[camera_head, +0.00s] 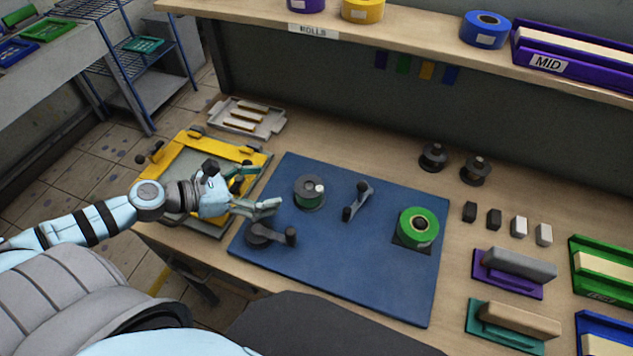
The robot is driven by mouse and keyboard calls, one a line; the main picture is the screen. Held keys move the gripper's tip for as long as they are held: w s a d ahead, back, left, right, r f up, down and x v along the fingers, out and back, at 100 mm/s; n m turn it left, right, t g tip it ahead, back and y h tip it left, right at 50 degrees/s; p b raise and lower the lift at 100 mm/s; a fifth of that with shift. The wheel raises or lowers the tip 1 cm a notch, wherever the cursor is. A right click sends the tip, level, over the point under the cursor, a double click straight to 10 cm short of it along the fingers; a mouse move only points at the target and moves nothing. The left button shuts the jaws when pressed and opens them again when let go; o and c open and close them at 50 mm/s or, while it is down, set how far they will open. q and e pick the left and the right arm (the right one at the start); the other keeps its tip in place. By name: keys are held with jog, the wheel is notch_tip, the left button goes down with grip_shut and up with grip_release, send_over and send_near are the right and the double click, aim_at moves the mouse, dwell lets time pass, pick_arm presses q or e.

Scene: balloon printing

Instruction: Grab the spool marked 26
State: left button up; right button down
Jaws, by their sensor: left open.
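No marking 26 can be read on any spool from here. Two dark spools, one (433,156) and another (475,170), stand upright on the wooden bench behind and right of the blue mat (330,255). A spool with a green winding (309,194) stands on the mat near its back left. My left gripper (268,188) is open and empty, above the mat's left edge. Its fingers point right toward the green-wound spool and appear apart from it. My right gripper is not in view.
A green roll (418,227) sits on a dark base on the mat. Dark crank-like pieces (357,201) (270,235) lie nearby. A yellow frame (185,165) lies under my left arm. Small blocks (494,219) and handled pads (513,268) fill the right. A shelf (400,40) overhangs the back.

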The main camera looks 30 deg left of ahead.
aim_at(306, 187)
pick_arm(q)
jog(key=w+d, duration=0.1)
jog(key=w+d+f, duration=0.1)
jog(key=shift+d+f, duration=0.15)
jog(key=shift+d, duration=0.2)
jog(key=x, duration=0.6)
jog(key=f+x, duration=0.1)
jog(key=x, duration=0.1)
jog(key=shift+w+f, duration=0.1)
jog(key=shift+w, duration=0.2)
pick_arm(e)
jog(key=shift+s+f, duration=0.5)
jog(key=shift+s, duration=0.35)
pick_arm(q)
jog(key=shift+c, duration=0.5)
jog(key=c, duration=1.1)
